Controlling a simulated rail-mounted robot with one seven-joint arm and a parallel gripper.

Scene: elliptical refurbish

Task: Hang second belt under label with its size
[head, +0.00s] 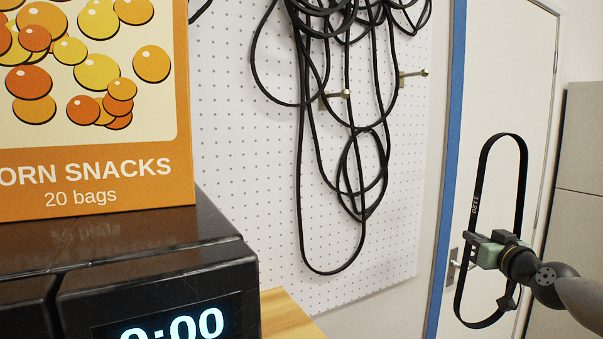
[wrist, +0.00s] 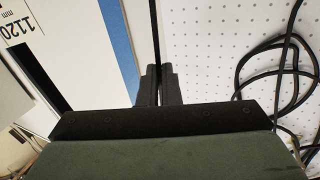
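My gripper (head: 471,238) is at the right in the head view. It is shut on a black belt (head: 481,167), which hangs as a long upright loop. A white label (wrist: 22,24) reading 1120 mm shows at the wrist view's top left. A dark strip (wrist: 38,75) lies below that label; I cannot tell what it is.
A white pegboard (head: 240,150) carries tangled black loops (head: 345,150) and brass pegs (head: 415,74). A blue strip (head: 447,150) edges the wall beside a white door (head: 500,80). An orange snack box (head: 90,170) stands on a black appliance (head: 130,250) at left.

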